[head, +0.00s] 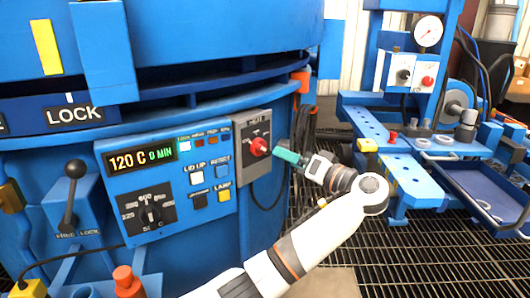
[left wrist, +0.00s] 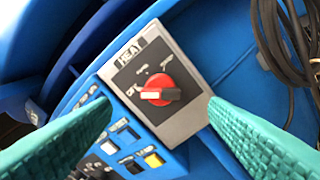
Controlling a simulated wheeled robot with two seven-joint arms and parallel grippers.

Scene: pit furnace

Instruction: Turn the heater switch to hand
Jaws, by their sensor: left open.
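The heater switch is a red round knob (head: 259,146) on a grey box on the right side of the blue furnace's control panel. In the left wrist view the red knob (left wrist: 158,89) has a pale and dark grip bar lying roughly level across the picture. My left gripper (head: 283,155) has teal fingers just right of the knob. In the left wrist view the fingers are apart, one on each side of the knob, with nothing between them.
The control panel (head: 130,183) beside the switch box has a "120 C 0 MIN" display, several buttons and a black dial (head: 150,212). A lever (head: 73,190) stands at left. Hanging cables (head: 303,130) run right of the box. A blue bench with a gauge (head: 428,31) stands at right.

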